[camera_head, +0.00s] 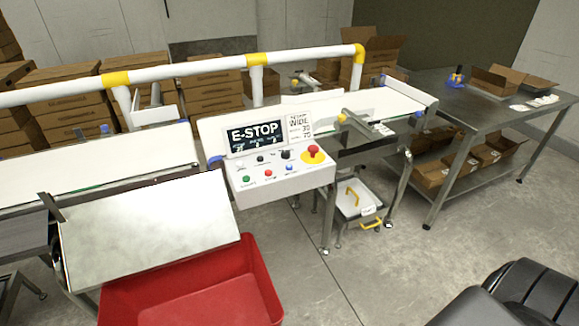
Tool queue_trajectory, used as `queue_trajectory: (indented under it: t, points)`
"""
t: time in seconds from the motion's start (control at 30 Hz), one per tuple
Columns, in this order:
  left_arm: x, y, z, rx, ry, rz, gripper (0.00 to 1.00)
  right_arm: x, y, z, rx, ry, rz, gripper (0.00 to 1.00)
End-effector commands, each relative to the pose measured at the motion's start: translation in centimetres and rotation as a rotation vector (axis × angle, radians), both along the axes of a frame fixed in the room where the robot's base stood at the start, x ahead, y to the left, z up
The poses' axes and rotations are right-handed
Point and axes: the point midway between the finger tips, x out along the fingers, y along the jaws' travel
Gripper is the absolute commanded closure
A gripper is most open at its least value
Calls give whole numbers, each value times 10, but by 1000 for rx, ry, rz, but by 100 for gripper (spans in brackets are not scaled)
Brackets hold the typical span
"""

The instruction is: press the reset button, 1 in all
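A white control box (282,185) stands mid-scene in front of the conveyor. Its sloped face carries a green button (246,179), a small red button (268,174) and a blue button (289,168) along the front row. Their labels are too small to read, so I cannot tell which is marked reset. A large red mushroom button on a yellow base (313,152) sits at the right end. Black knobs (286,154) sit in the back row. A dark display (255,137) above reads "E-STOP".
A red bin (195,290) stands at the lower left, under a tilted pale plate (145,230). A white guard rail with yellow joints (190,69) runs behind the box. A steel table (480,105) with cartons stands right.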

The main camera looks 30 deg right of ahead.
Motion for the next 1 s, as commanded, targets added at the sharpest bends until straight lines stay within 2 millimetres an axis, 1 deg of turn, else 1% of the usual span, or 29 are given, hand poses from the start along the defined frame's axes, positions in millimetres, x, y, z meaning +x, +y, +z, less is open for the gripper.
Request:
queue_trajectory:
  t: [0.03, 0.13, 1.0]
  points:
    - [0, 0, 0, 0, 0, 0, 64, 0, 0, 0, 0, 0, 0, 88]
    - [0, 0, 0, 0, 0, 0, 64, 0, 0, 0, 0, 0, 0, 100]
    - [0, 0, 0, 0, 0, 0, 64, 0, -1, 0, -1, 1, 0, 100]
